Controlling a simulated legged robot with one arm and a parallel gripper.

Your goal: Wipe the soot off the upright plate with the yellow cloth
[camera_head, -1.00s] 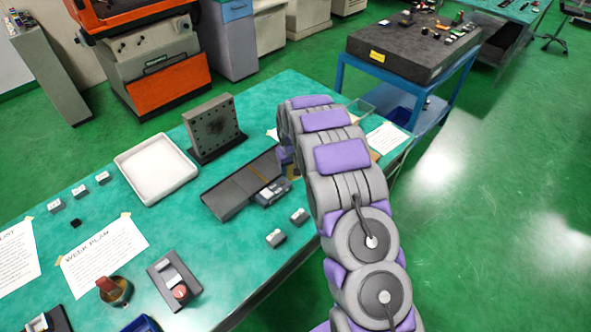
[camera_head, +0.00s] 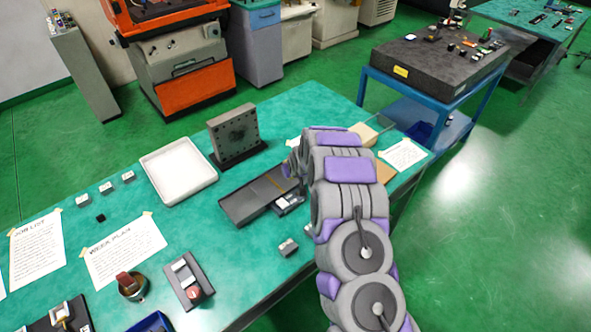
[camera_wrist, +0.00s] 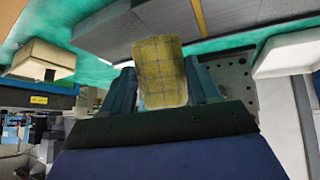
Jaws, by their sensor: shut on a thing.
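The upright plate (camera_head: 237,136) is a grey block with holes, standing on a dark base on the green bench. A dark soot patch marks the middle of its face. In the wrist view, part of the plate (camera_wrist: 240,75) shows behind and right of my gripper. My gripper (camera_wrist: 161,80) is shut on the yellow cloth (camera_wrist: 160,68), a checked piece held between the two blue-grey fingers. The cloth appears apart from the plate. In the head view, my arm hides the gripper and cloth.
A white tray (camera_head: 178,171) lies left of the plate. A dark flat tray (camera_head: 258,200) lies in front of it, with a small device (camera_head: 289,203) beside it. A pale yellow block (camera_head: 364,134) stands behind my arm. Papers and small blocks lie at left.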

